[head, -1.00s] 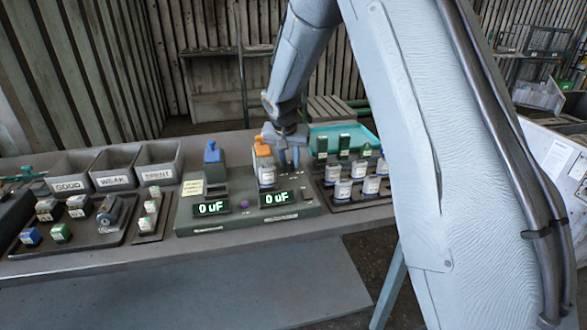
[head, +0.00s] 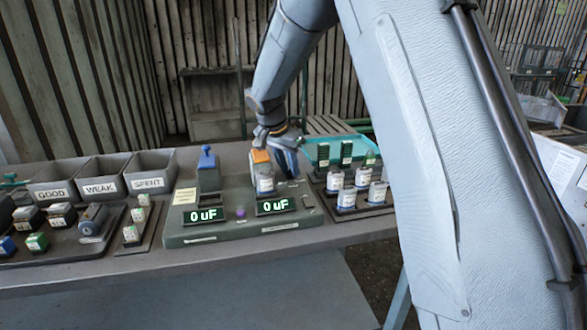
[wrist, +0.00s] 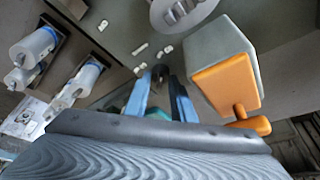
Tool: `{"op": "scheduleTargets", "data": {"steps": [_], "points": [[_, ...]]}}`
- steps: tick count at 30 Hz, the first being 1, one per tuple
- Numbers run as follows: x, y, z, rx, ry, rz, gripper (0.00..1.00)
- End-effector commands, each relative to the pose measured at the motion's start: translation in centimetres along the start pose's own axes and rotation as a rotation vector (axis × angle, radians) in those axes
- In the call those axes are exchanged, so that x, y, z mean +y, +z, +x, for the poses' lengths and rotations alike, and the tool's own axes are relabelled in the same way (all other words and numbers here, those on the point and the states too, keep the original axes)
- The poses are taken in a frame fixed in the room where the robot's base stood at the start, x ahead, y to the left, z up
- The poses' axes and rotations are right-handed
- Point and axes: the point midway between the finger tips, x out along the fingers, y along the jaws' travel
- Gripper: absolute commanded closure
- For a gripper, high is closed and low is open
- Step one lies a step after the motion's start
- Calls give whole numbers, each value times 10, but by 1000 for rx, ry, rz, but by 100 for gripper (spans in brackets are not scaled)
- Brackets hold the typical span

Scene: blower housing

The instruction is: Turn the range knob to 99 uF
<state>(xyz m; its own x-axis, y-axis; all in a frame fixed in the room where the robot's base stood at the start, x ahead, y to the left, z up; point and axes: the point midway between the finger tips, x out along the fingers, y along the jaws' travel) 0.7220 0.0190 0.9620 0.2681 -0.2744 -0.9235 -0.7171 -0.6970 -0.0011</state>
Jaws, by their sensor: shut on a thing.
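My gripper (head: 289,172) is down at the tester's right side, behind and right of the orange-topped clamp (head: 261,157). In the wrist view its blue fingers (wrist: 161,88) are shut on the small dark range knob (wrist: 159,70), which they partly cover. Small white labels (wrist: 140,49) surround the knob; I cannot read them or the knob's pointing direction.
The orange-topped block (wrist: 225,75) stands close to the right of the fingers in the wrist view. A blue-topped clamp (head: 207,160) stands left on the tester. White capacitors (head: 347,197) sit in a rack at right. Bins GOOD, WEAK and SPENT (head: 148,166) stand at left.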

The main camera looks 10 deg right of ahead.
Motion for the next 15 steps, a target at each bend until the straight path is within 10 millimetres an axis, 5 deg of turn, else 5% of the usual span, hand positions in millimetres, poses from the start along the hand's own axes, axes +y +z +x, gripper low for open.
{"op": "scheduleTargets", "data": {"steps": [7, 8, 10, 15], "points": [[-2, 1, -2, 0, -5, 0, 100], [-2, 1, -2, 0, -5, 0, 72], [-2, 1, -1, 0, -4, 0, 60], [0, 0, 0, -1, -1, 1, 60]]}}
